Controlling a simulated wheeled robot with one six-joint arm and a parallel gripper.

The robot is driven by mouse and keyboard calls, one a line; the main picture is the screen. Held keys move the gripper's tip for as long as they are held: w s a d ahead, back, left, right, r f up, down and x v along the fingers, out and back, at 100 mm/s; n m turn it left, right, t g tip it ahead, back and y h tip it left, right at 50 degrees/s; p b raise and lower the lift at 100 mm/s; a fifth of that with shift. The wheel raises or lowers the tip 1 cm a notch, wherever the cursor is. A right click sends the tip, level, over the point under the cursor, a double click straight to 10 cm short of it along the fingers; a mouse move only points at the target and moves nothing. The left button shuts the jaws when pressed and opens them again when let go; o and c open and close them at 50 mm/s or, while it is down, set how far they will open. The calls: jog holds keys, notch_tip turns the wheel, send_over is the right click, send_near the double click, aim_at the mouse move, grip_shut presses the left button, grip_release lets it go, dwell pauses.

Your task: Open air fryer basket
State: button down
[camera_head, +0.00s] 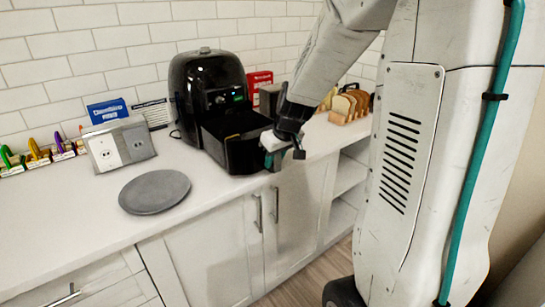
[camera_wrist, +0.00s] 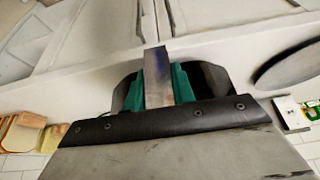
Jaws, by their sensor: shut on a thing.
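The black air fryer (camera_head: 208,88) stands on the white counter against the tiled wall. Its basket (camera_head: 240,143) sticks out of the front, pulled well clear of the body, with its open top showing. My gripper (camera_head: 277,155) is at the front of the basket. In the wrist view my gripper (camera_wrist: 158,84) has its teal fingers shut on either side of the metallic basket handle (camera_wrist: 157,65). Part of the basket's dark front (camera_wrist: 213,76) shows behind the fingers. My arm hides part of the handle in the head view.
A grey round plate (camera_head: 154,191) lies on the counter to the left. An outlet box (camera_head: 119,146) stands behind it. A bread rack (camera_head: 349,106) is to the right. Cabinet doors with handles (camera_head: 276,204) are below the counter edge.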

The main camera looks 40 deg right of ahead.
jog(key=c, duration=1.2)
grip_release()
jog(key=shift+o, duration=0.2)
jog(key=v, duration=0.7)
jog(key=shift+r, duration=0.35)
jog(key=shift+s, duration=0.2)
jog(key=s+a+r+g, duration=0.1)
jog(key=s+a, duration=0.7)
jog(key=s, duration=0.3)
jog(key=s+a+r+g, duration=0.2)
jog(key=s+a, duration=0.6)
jog(key=s, duration=0.3)
jog(key=shift+s, duration=0.4)
